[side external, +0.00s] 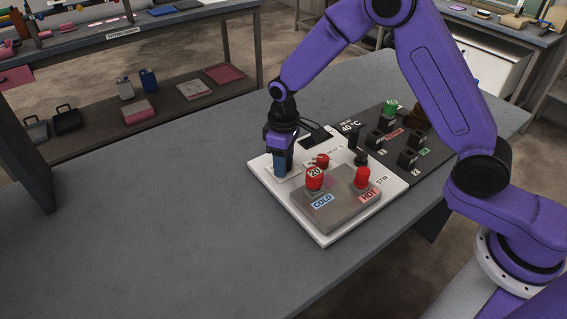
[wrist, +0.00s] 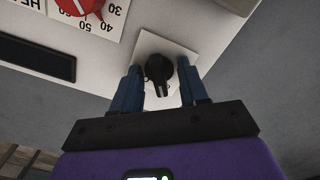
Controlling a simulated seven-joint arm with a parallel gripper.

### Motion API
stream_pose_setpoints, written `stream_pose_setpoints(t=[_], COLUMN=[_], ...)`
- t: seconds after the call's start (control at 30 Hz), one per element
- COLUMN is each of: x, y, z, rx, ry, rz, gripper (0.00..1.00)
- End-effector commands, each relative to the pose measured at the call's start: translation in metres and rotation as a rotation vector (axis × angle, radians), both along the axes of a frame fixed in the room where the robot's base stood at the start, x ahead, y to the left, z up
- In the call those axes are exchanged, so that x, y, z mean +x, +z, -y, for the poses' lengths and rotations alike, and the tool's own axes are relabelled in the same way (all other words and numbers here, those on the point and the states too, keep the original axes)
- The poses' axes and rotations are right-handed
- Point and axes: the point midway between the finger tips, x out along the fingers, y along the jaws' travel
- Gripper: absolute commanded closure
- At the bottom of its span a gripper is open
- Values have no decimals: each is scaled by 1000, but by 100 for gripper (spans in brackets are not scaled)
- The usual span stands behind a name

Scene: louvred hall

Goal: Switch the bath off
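The bath is a white unit (side external: 325,236) on the grey table in the side view. A black rotary knob (wrist: 159,72) on a pale square plate (wrist: 177,43) shows in the wrist view. My gripper (wrist: 160,88) points at this plate, with one blue finger on each side of the knob. The fingers are open, with gaps visible between them and the knob. In the side view my gripper (side external: 282,168) is low over the bath's far left corner and hides the knob. A red heat dial (wrist: 78,5) with printed numbers shows in the wrist view.
A grey plate on the bath bears red-topped items, with COLD (side external: 322,201) and HOT (side external: 369,195) labels. Right of the bath is a dark board (side external: 432,135) with black blocks and a green item (side external: 390,107). The table's left part (side external: 150,220) is clear.

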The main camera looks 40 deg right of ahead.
Motion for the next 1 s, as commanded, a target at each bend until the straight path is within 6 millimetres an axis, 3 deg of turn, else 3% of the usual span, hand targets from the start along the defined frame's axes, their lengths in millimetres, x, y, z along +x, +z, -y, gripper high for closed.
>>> stream_pose_setpoints(t=[0.17, 0.8, 1.0], x=[1, 1, 1], y=[4, 67, 72], z=[0, 0, 0], rx=[1, 1, 0], ry=[-1, -2, -2], rz=[3, 5, 2], gripper=[56, 56, 56])
